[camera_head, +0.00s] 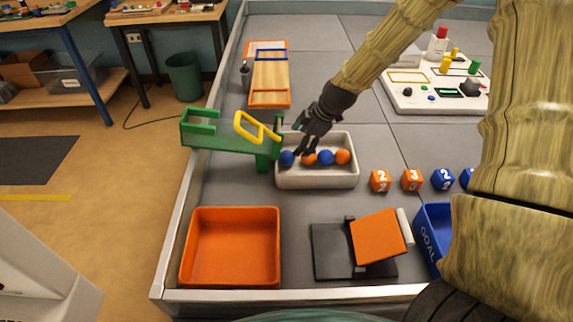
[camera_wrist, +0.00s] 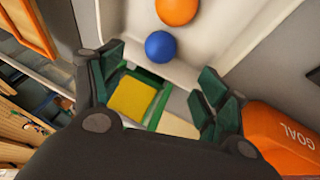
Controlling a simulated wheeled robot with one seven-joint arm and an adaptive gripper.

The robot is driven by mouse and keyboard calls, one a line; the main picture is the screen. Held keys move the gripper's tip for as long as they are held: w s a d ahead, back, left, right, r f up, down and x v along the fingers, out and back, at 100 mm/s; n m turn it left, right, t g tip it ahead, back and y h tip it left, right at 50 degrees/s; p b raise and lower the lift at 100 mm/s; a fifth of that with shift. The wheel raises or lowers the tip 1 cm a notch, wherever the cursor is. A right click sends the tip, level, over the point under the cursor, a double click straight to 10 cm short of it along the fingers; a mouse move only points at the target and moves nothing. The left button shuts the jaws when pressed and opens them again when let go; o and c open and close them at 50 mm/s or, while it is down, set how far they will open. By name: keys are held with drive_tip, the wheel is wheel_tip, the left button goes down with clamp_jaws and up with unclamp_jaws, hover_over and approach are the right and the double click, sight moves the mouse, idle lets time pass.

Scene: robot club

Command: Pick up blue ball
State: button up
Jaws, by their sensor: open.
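Two blue balls lie in a beige tray (camera_head: 317,181) in the head view. One blue ball (camera_head: 287,158) is at the tray's left end; the other blue ball (camera_head: 325,157) is between two orange balls. My gripper (camera_head: 303,147) hangs over the left part of the tray, its fingers above the balls. In the wrist view, my gripper (camera_wrist: 160,85) is open with nothing between its fingers. A blue ball (camera_wrist: 160,46) shows there just beyond the finger gap, beside an orange ball (camera_wrist: 177,10). I cannot tell whether any finger touches a ball.
A green stand (camera_head: 215,143) with a yellow loop (camera_head: 250,128) adjoins the tray's left side. An orange bin (camera_head: 230,284) and a tilted orange plate (camera_head: 376,238) stand in front. Numbered cubes (camera_head: 411,180) line the right, near a blue goal bin (camera_head: 430,240).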

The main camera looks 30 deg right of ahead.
sight(291, 154)
drive_tip(key=shift+x, duration=2.8)
drive_tip(key=shift+d+x, duration=0.15)
drive_tip(key=shift+x, duration=0.7)
drive_tip(key=shift+d+x, duration=0.1)
drive_tip(key=shift+x, duration=1.7)
drive_tip(key=shift+s, duration=0.1)
drive_tip(key=c, duration=1.1)
